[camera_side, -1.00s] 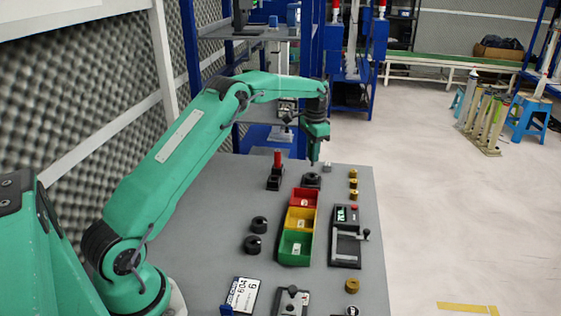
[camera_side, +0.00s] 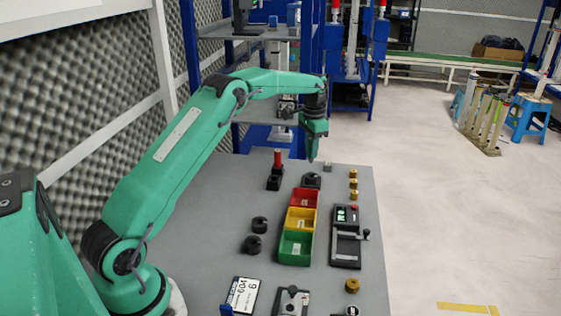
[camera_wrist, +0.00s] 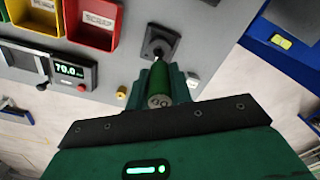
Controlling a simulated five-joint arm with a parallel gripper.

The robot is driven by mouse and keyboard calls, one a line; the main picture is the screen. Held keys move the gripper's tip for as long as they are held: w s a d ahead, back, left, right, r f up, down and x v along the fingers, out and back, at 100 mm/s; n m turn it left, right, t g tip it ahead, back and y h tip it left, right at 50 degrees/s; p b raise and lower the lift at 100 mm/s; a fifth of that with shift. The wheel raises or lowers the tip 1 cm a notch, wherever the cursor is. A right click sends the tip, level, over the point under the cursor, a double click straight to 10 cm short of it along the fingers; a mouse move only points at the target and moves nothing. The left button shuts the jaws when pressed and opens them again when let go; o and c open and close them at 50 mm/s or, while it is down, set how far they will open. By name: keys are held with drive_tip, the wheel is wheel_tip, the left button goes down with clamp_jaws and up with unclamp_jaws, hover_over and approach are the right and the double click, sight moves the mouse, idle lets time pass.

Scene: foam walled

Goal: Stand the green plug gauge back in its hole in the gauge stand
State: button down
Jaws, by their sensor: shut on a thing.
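My gripper (camera_wrist: 162,88) is shut on the green plug gauge (camera_wrist: 159,82), whose round marked end faces the wrist camera between the jaws. A silvery tip points toward the dark gauge stand (camera_wrist: 166,34). I cannot tell whether the tip is in the hole or just above it. In the side view my gripper (camera_side: 312,157) points down over the gauge stand (camera_side: 312,181) near the far edge of the grey table. The green gauge cannot be made out in that view.
A red-topped piece (camera_side: 277,160) stands in a black block left of the stand. Red (camera_side: 303,198), yellow (camera_side: 300,219) and green (camera_side: 296,246) bins line up on the near side. Brass pieces (camera_side: 353,184) stand to the right, near a gauge with a display (camera_side: 346,214).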

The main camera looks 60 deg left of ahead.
drive_tip(key=s+a+r, duration=0.1)
drive_tip(key=s+a, duration=0.4)
drive_tip(key=s, duration=0.5)
drive_tip(key=shift+s+a+r, duration=0.2)
drive_tip(key=shift+a+r, duration=0.1)
drive_tip(key=shift+a, duration=0.1)
drive_tip(key=shift+f, duration=0.2)
drive_tip(key=shift+f, duration=2.7)
drive_tip(key=shift+f, duration=1.8)
drive_tip(key=c, duration=1.2)
unclamp_jaws()
drive_tip(key=shift+o, duration=0.2)
drive_tip(key=shift+r, duration=0.1)
wheel_tip(320, 180, up, 8)
drive_tip(key=shift+f, duration=0.2)
